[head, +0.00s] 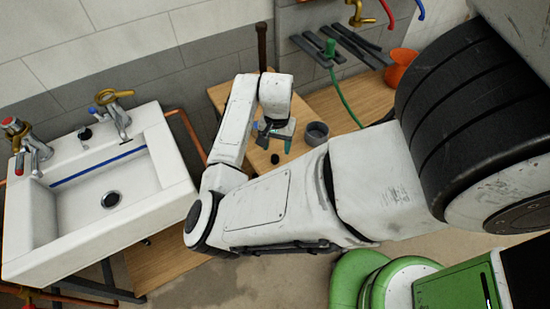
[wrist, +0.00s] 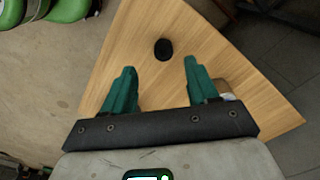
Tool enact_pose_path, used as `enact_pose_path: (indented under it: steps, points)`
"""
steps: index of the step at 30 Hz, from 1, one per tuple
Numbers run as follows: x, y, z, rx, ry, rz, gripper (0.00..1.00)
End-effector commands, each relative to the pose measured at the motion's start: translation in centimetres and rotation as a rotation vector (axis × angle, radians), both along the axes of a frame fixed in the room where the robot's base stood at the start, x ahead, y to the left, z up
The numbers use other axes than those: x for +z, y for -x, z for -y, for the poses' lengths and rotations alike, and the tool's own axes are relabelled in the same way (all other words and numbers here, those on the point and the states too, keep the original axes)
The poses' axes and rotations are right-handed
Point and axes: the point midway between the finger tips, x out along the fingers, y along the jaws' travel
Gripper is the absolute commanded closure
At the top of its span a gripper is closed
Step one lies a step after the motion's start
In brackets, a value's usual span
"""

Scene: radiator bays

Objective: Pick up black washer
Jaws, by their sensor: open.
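The black washer (wrist: 163,49) is a small dark round piece lying on the wooden board in the wrist view. It also shows as a small dark spot on the board in the head view (head: 275,158). My gripper (wrist: 160,67) has two green fingers spread apart with nothing between them. In the wrist view the washer lies just beyond the fingertips, roughly centred between them. In the head view my gripper (head: 275,137) points down over the board near the washer; the gap in height is hard to tell.
A grey cup (head: 317,133) stands on the board (wrist: 235,65), close to my gripper. A white sink (head: 40,225) with taps is at the left. An orange pot (head: 401,66) and a green hose (head: 346,100) are at the back right. A dark rod (head: 262,46) stands behind.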

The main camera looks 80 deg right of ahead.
Motion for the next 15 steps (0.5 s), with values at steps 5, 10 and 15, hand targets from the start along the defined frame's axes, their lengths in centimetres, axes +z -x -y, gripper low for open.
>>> enact_pose_path:
  steps: [5,10,15]
  points:
    - [-1.6,-0.3,-0.1,0.001,-0.004,-0.001,0.41]
    - [-4.1,-0.5,-0.1,0.001,-0.003,-0.001,0.41]
    - [-5.2,-0.5,-0.1,0.0,-0.001,-0.001,0.41]
